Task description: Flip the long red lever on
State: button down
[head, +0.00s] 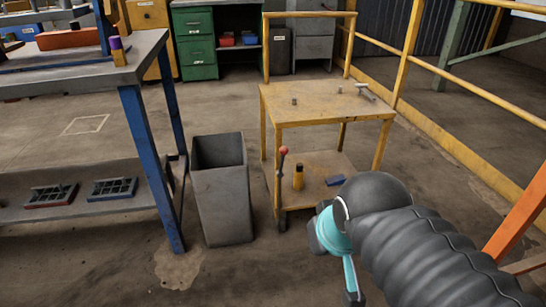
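A thin upright lever with a red knob (283,151) stands at the front left of the yellow cart (325,105), in front of its lower shelf. Its dark rod runs down beside the cart's front left leg. Its base and exact mount are too small to make out. My arm reaches in from the lower right, with a black ribbed sleeve and teal parts, to the right of the lever and apart from it in the picture.
A grey bin (222,190) stands just left of the lever. A blue-legged workbench (148,150) is further left. A yellow railing (455,140) runs along the right. The floor in front is open.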

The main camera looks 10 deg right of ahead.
aim_at(284, 150)
jog(key=z, duration=0.15)
jog(key=i, duration=1.15)
jog(key=u, duration=0.15)
